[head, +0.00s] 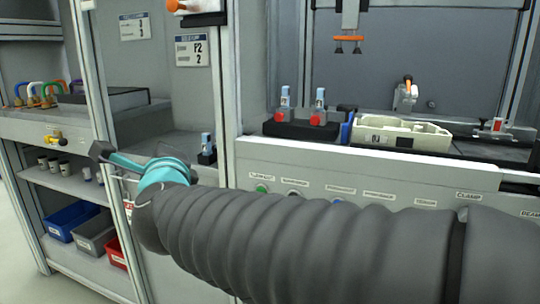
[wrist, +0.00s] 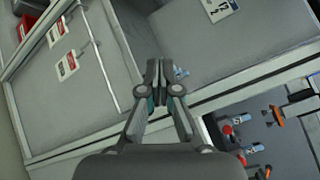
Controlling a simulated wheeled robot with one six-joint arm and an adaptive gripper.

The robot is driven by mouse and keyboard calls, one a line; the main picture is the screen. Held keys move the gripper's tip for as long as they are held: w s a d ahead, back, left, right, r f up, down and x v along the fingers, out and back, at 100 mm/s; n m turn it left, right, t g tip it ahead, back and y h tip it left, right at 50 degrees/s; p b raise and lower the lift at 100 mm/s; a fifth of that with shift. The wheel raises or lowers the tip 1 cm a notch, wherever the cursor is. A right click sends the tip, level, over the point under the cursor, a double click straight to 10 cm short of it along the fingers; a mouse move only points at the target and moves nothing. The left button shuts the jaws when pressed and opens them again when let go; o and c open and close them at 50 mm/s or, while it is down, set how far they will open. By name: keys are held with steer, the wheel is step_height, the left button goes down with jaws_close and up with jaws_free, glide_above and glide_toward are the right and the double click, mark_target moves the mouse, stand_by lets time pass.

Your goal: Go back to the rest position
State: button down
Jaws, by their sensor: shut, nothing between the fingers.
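My gripper (wrist: 155,80) is shut and empty in the wrist view, its two fingers meeting at the tips. In the head view my gripper (head: 103,153) shows at the end of my arm, which reaches across the lower middle toward the left. It is in front of the grey cabinet bay and seems to hold nothing. Part of the gripper is hidden behind its teal wrist part.
A pale fixture part (head: 400,134) sits on the right workbench beside a black block (head: 300,128) with two red-knobbed valves. A small blue-topped bottle (head: 207,148) stands in the middle bay. Blue (head: 72,220), grey (head: 95,236) and red (head: 118,254) bins fill the lower left shelf.

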steer(key=s+d+f+n+g+y+p, duration=0.1)
steer(key=s+d+f+n+g, duration=0.3)
steer(key=f+n, duration=0.5)
steer(key=s+d+f+n+g, duration=0.2)
steer(key=s+f+n+g, duration=0.35)
steer(key=n, duration=0.45)
steer(key=s+d+f+h, duration=0.2)
steer(key=s+d, duration=0.1)
steer(key=d, duration=0.6)
steer(key=s+d+f+g+h+p, duration=0.1)
steer(key=s+d+f+h, duration=0.2)
steer(key=d, duration=0.7)
steer(key=s+d+f+h+p, duration=0.1)
steer(key=s+d+f+h, duration=0.1)
steer(key=d, duration=0.8)
steer(key=shift+s+d+f+h, duration=0.2)
steer(key=shift+s+f+h, duration=0.2)
steer(key=shift+s+h, duration=0.1)
steer(key=shift+g, duration=0.25)
